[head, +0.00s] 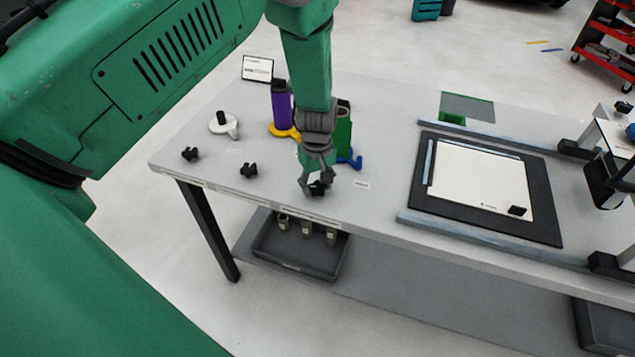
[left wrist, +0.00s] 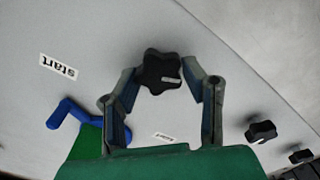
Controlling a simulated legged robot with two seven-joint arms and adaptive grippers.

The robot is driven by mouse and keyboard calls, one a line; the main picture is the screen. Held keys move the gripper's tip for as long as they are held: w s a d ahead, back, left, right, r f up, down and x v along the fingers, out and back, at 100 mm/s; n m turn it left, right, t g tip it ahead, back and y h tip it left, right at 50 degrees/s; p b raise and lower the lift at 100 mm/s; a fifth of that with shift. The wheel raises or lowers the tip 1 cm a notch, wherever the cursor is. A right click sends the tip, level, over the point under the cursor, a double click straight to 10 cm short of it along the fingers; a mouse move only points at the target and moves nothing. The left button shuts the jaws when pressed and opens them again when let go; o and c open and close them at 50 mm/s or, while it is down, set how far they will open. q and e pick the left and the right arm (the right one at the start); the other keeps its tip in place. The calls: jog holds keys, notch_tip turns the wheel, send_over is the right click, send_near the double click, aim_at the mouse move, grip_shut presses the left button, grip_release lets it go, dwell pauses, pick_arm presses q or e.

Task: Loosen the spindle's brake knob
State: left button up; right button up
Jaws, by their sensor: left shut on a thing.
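Three black star-shaped knobs stand along the near left edge of the table: a left one (head: 190,154), a middle one (head: 249,170) and a right one (head: 320,188). My left gripper (head: 318,185) points down over the right knob and is shut on it. In the left wrist view this knob (left wrist: 162,70) sits between the fingertips. Behind it stands the spindle with a green roll (head: 343,135) and a blue crank (head: 353,161). A purple roll (head: 281,106) stands on a yellow crank (head: 287,132). A white spindle base (head: 223,126) carries no roll.
A dark mat (head: 425,190) with a white sheet (head: 480,180) lies between grey rails to the right. A small sign (head: 257,69) stands at the back left. A dark tray (head: 300,258) sits on the lower shelf. The tabletop between the gripper and the mat is mostly clear.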

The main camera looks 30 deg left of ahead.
aim_at(319, 187)
pick_arm(q)
jog(key=shift+s+d+f+n, duration=0.25)
jog(key=shift+s+n, duration=0.1)
jog(key=shift+n, duration=0.15)
jog(key=o, duration=1.1)
jog(key=shift+w, duration=0.1)
jog(key=shift+w+r, duration=0.15)
jog(key=shift+r, duration=0.25)
notch_tip(319, 187, up, 11)
jog(key=shift+r, duration=0.15)
